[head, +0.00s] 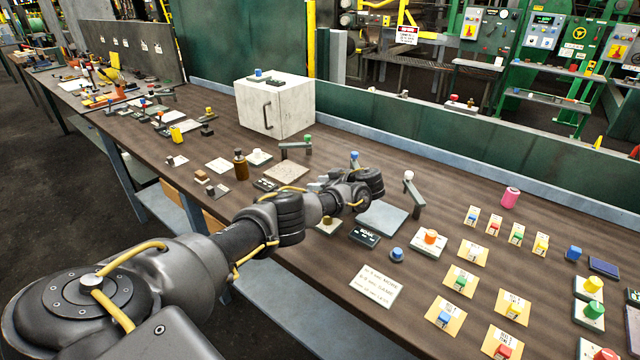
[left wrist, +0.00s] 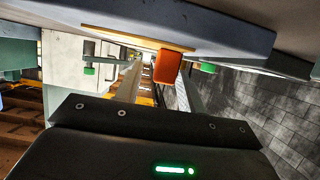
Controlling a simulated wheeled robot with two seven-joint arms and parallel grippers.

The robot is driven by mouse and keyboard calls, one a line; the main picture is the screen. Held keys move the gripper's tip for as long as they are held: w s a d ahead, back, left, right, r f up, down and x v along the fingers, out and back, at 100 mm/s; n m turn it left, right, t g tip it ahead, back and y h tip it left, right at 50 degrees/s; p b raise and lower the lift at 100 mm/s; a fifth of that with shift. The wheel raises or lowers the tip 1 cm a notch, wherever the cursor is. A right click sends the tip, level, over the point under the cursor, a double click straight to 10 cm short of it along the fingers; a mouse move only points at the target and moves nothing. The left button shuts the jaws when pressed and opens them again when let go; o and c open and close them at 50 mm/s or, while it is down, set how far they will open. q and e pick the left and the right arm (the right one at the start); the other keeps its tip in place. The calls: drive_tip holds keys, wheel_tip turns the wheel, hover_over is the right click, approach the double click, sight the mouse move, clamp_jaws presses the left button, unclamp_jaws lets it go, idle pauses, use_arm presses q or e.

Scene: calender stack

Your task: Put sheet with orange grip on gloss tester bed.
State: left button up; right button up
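An orange grip (head: 430,237) stands on a pale square sheet (head: 421,247) on the bench, right of my left gripper (head: 366,190) in the head view. In the head view the wrist hides the fingertips. A grey flat plate (head: 383,217) lies beside the gripper; I cannot tell whether it is the gloss tester bed. My right gripper is out of view.
A post with a white knob (head: 408,176) stands beside the grey plate. A dark label block (head: 365,237) and a blue knob (head: 397,254) sit in front. Several cards with coloured grips fill the right. A white cabinet (head: 275,107) stands behind. Bare wood shows behind the post.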

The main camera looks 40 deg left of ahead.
use_arm(q)
drive_tip(key=shift+r, duration=0.3)
drive_tip(key=shift+r+p, duration=0.55)
drive_tip(key=shift+p, duration=0.1)
drive_tip(key=v, duration=0.3)
drive_tip(key=b+v, duration=0.1)
drive_tip(key=v, duration=0.2)
drive_tip(key=b+v, duration=0.1)
drive_tip(key=v, duration=0.1)
drive_tip(key=shift+w+d+f, duration=0.1)
drive_tip(key=shift+d+f, duration=0.05)
drive_tip(key=shift+d, duration=0.35)
drive_tip(key=p+v, duration=0.2)
drive_tip(key=v, duration=0.1)
